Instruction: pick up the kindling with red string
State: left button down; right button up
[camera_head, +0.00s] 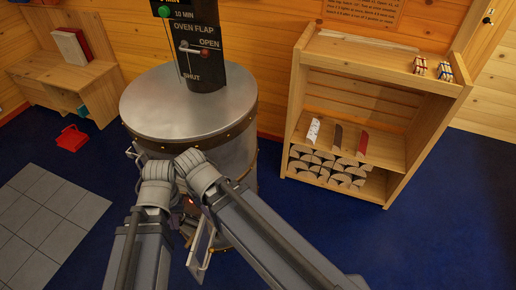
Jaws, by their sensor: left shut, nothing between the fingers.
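Two small kindling bundles stand on the top right of the wooden shelf unit. The left bundle (419,65) has red string and the right bundle (445,71) has blue string. My left gripper (135,154) is at the left side of the metal stove, small and partly hidden by its own wrist; it is shut and empty. My right arm reaches in from the lower right to the stove front, and its fingers are hidden. Both arms are far to the left of the bundles.
The round stove (185,100) stands in front of me, with an open door (201,246) low at its front. The shelf unit (300,90) holds split logs and three upright pieces. A red carrier (72,138) lies on the blue floor. Floor at lower right is clear.

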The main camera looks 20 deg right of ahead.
aim_at(420, 69)
jog(key=z, duration=2)
